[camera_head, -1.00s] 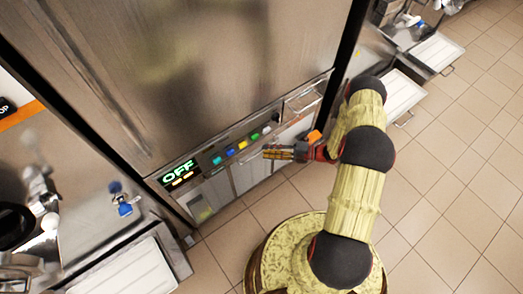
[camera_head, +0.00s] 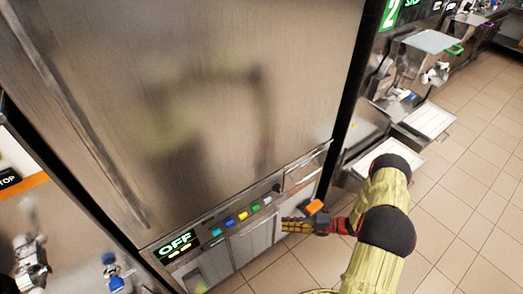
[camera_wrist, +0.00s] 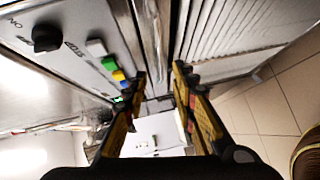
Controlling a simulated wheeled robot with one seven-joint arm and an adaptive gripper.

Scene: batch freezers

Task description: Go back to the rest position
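My gripper (camera_head: 298,225) is in front of the lower right part of a steel freezer, beside and a little below its button panel (camera_head: 236,220). In the wrist view my gripper (camera_wrist: 159,72) shows two yellow and black fingers standing apart with nothing between them, so it is open and empty. The panel shows a lit green "OFF" display (camera_head: 177,243) and several coloured buttons. In the wrist view, a black knob (camera_wrist: 46,38) and white, green, yellow and blue buttons lie left of the fingers. My arm comes in from the lower right.
The large steel freezer door (camera_head: 200,110) fills the left and middle. Machines with white trays (camera_head: 428,120) stand at the upper right. Another machine with a blue-capped part (camera_head: 112,272) is at the lower left. The tiled floor (camera_head: 465,215) at right is clear.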

